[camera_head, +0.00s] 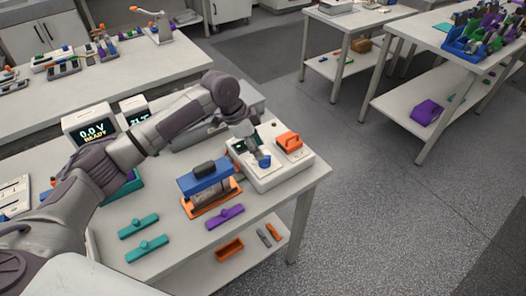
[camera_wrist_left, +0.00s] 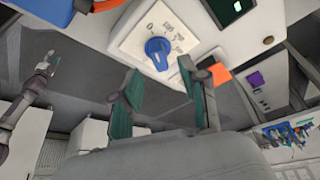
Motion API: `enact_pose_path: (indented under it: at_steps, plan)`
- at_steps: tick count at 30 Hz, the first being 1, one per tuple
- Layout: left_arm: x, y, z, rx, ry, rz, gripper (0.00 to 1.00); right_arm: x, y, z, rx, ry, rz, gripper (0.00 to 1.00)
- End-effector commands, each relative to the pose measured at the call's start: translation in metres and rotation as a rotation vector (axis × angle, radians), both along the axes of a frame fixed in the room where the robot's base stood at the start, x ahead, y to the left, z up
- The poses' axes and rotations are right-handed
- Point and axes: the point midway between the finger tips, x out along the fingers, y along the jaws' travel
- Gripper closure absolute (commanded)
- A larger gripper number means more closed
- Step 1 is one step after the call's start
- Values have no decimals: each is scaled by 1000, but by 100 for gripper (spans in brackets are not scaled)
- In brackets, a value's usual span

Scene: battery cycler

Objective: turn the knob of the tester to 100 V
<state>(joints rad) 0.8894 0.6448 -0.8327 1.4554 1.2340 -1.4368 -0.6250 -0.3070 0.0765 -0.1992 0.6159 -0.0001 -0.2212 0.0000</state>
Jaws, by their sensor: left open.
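The tester (camera_head: 262,180) is a white box at the right end of the near table, with a blue knob (camera_head: 264,161) on its top face. My left gripper (camera_head: 256,153) reaches down over it from the left. The knob's setting cannot be told. What seems to be my right gripper (camera_wrist_left: 50,63) shows small at the left.
An orange part (camera_head: 289,141) stands on the tester close beside the knob. A display (camera_head: 91,133) reads "0.0 V READY". Teal bars (camera_head: 147,248) and a purple bar (camera_head: 225,216) lie nearer.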

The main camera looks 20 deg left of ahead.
Motion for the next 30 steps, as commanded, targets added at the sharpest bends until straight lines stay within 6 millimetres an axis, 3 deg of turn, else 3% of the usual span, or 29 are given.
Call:
enact_pose_path:
  at_steps: [3, 9, 19, 27, 30]
  plan:
    - [2, -8, -18, -1, 2, -1, 56, 8, 4, 7, 5, -11, -1, 60]
    - [6, -14, -36, 0, -1, -1, 56, 11, 3, 10, 5, -16, -1, 60]
    - [6, -15, -40, 1, -2, 0, 56, 10, -2, 10, -2, -16, 2, 60]
    - [6, -15, -40, 0, -1, -1, 100, 9, -4, 9, -4, -13, 3, 60]
    - [6, -15, -40, 0, -1, -1, 100, 8, -4, 9, -4, -12, 3, 60]
